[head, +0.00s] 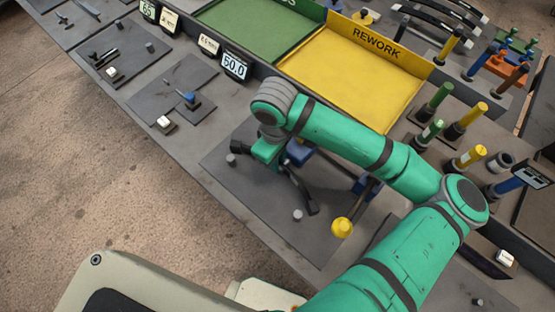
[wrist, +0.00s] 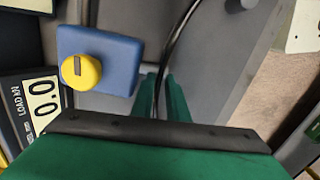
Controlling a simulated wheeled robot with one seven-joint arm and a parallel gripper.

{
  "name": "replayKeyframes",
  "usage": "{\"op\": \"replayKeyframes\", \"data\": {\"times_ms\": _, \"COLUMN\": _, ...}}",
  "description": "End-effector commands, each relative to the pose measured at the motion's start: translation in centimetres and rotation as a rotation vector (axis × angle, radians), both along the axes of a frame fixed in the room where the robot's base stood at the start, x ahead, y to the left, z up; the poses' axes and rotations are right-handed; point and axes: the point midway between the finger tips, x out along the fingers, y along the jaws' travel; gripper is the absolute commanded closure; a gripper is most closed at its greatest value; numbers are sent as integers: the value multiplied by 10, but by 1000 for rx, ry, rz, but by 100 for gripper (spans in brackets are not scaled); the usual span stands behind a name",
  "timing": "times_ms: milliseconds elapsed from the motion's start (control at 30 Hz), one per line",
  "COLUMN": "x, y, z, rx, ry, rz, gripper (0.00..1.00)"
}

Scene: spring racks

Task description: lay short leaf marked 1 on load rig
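My gripper (head: 270,158) is low over the grey plate (head: 243,185) at the front of the bench. Its green fingers also show in the wrist view (wrist: 162,88), closed on a thin dark curved leaf (wrist: 180,30) that runs between them. In the head view the leaf (head: 301,190) extends down and to the right from the gripper. No mark on it is readable. The load rig shows a blue block (wrist: 112,60) with a yellow knob (wrist: 80,72), beside a load display (wrist: 38,105) reading 0.0. In the head view my arm hides part of the rig.
A yellow rework tray (head: 335,80) and a green tray (head: 250,28) lie behind. Several dark leaves (head: 430,15) rest at the top right. Coloured upright pegs (head: 467,157) stand on the right. A yellow knob (head: 342,228) stands near the plate's right edge.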

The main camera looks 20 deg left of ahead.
Motion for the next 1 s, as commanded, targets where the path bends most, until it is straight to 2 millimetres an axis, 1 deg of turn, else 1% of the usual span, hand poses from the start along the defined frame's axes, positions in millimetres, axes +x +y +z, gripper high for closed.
{"op": "replayKeyframes", "data": {"times_ms": 167, "x": 1, "y": 0, "z": 24, "rx": 1, "ry": -4, "rz": 0, "gripper": 86}}
{"op": "replayKeyframes", "data": {"times_ms": 400, "x": 2, "y": 2, "z": 73, "rx": 0, "ry": -5, "rz": 0, "gripper": 86}}
{"op": "replayKeyframes", "data": {"times_ms": 600, "x": 2, "y": 3, "z": 104, "rx": -1, "ry": -4, "rz": 0, "gripper": 86}}
{"op": "replayKeyframes", "data": {"times_ms": 700, "x": 2, "y": 3, "z": 113, "rx": -1, "ry": -3, "rz": 1, "gripper": 86}}
{"op": "replayKeyframes", "data": {"times_ms": 800, "x": 1, "y": 3, "z": 118, "rx": 0, "ry": -2, "rz": 0, "gripper": 86}}
{"op": "replayKeyframes", "data": {"times_ms": 1000, "x": 1, "y": 3, "z": 119, "rx": 0, "ry": 0, "rz": 0, "gripper": 86}}
